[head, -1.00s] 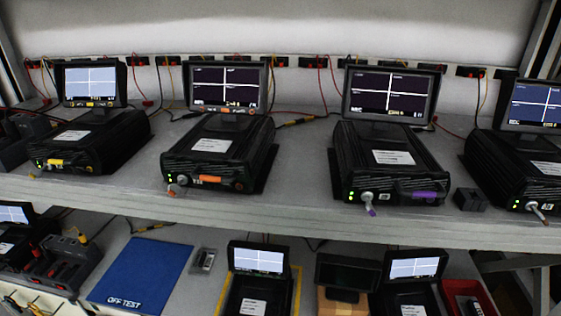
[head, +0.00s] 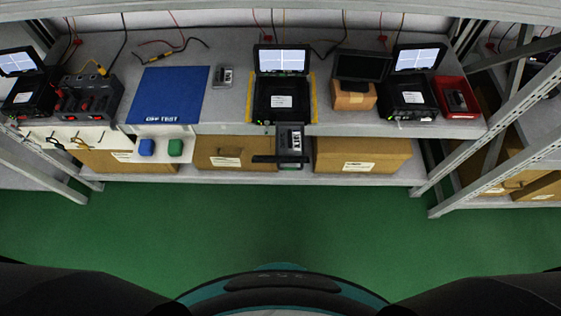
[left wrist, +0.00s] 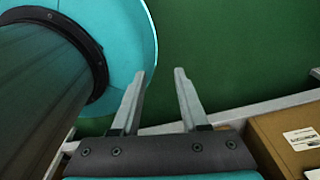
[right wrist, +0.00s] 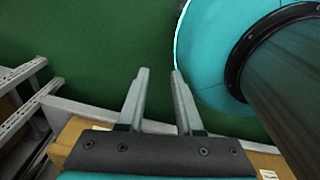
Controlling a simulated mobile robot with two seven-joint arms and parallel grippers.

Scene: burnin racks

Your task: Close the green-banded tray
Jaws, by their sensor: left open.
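A dark tray (head: 290,139) with a pale label juts out from the front of a black unit (head: 282,100) with a lit screen on the middle shelf. It sticks out past the shelf's front edge, with a dark bar and handle at its near end. I cannot make out a green band at this size. My left gripper (left wrist: 159,72) is open and empty in the left wrist view, over green floor near my base. My right gripper (right wrist: 159,71) is open and empty in the right wrist view. Neither gripper shows in the head view; both are away from the tray.
On the shelf are a blue mat (head: 168,95), a dark monitor on a carton (head: 352,96), another black unit (head: 408,100) and a red bin (head: 457,97). Cartons (head: 362,155) stand below. Metal rack posts (head: 480,110) rise at the sides. The green floor (head: 250,222) in front is clear.

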